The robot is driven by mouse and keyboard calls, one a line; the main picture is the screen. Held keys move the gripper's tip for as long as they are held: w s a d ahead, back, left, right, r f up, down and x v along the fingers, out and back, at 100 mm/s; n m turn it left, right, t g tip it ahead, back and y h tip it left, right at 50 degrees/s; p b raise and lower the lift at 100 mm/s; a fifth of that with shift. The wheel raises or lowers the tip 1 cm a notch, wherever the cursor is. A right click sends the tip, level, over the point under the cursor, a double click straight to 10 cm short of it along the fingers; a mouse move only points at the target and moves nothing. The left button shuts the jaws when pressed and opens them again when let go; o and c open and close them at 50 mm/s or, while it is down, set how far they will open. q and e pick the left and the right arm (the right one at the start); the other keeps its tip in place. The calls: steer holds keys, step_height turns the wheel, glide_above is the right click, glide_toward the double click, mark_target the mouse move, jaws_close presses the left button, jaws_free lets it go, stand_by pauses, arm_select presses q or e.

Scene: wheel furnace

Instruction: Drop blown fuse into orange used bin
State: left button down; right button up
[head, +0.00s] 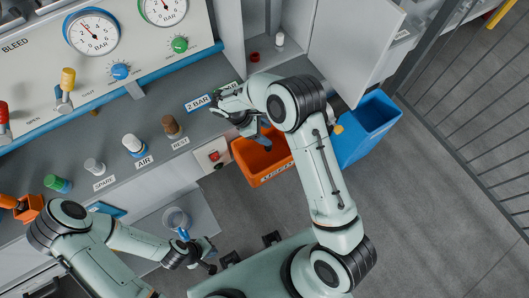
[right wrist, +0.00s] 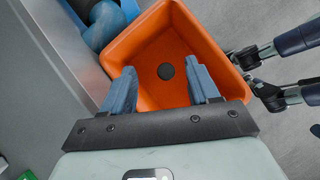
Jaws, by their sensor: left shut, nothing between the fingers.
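The orange used bin (head: 259,168) hangs at the front edge of the grey bench, its label partly readable. My right gripper (head: 262,141) is over it, pointing down. In the right wrist view its two blue-grey fingers (right wrist: 161,88) are apart with a gap between them. Beyond them is the open orange bin (right wrist: 150,38), with a small dark round thing (right wrist: 166,71) showing inside; I cannot tell whether this is the blown fuse. No fuse is clearly seen between the fingers.
A blue bin (head: 372,128) stands right of the orange one. Labelled bench fittings, gauges (head: 92,33) and an open cabinet door (head: 352,40) lie behind.

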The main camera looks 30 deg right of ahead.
arm_select(q)
steer(key=shift+w+r+p, duration=0.7)
steer(key=shift+r, duration=0.2)
arm_select(e)
steer(key=v, duration=1.3)
steer(key=shift+w, duration=0.15)
steer(key=shift+a+r, duration=0.1)
steer(key=shift+a, duration=0.05)
